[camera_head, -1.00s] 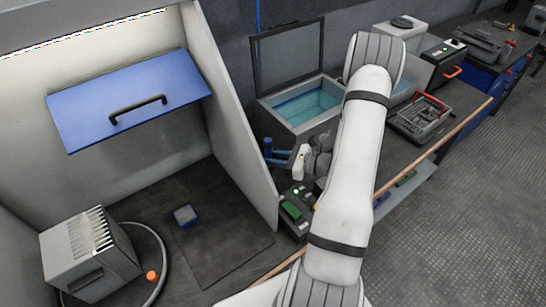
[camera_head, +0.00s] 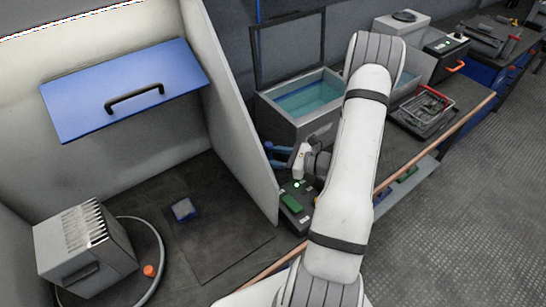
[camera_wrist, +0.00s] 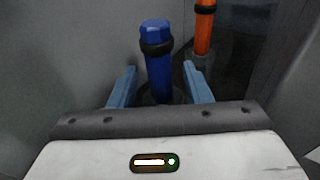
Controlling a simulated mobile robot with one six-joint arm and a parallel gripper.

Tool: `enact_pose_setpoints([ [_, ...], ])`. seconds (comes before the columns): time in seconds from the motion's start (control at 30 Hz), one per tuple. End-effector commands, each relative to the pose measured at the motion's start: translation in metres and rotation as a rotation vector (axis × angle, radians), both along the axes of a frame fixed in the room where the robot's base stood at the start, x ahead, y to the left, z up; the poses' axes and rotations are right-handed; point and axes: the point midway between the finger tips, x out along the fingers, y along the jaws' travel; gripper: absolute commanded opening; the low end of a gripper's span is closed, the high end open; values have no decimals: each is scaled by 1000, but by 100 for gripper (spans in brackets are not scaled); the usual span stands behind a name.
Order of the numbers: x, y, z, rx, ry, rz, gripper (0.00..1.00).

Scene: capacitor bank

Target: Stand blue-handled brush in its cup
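The blue-handled brush (camera_wrist: 158,60) stands nearly upright between the fingers of my gripper (camera_wrist: 159,72) in the wrist view. Its handle is blue with a dark band near the top. Gaps show on both sides of the handle, so my gripper is open around it, not clamped. A dark round rim, perhaps a cup, shows at the handle's low end; the bristles are hidden.
An orange handle (camera_wrist: 204,28) stands in a dark holder close to the right finger. In the head view, the grey partition (camera_head: 236,125) is close on the left, an open water bath (camera_head: 310,98) is behind, and a black box with a green display (camera_head: 292,203) is in front.

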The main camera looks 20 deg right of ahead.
Motion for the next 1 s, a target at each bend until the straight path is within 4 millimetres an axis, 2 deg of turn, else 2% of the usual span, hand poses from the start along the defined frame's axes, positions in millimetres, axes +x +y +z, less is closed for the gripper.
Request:
enact_pose_setpoints([
  [0.37, -4, -6, 0, 0, 0, -3, 48],
  [0.73, -45, -47, 8, 0, 0, -4, 48],
  [1.0, -55, -56, 11, 0, 0, 0, 48],
])
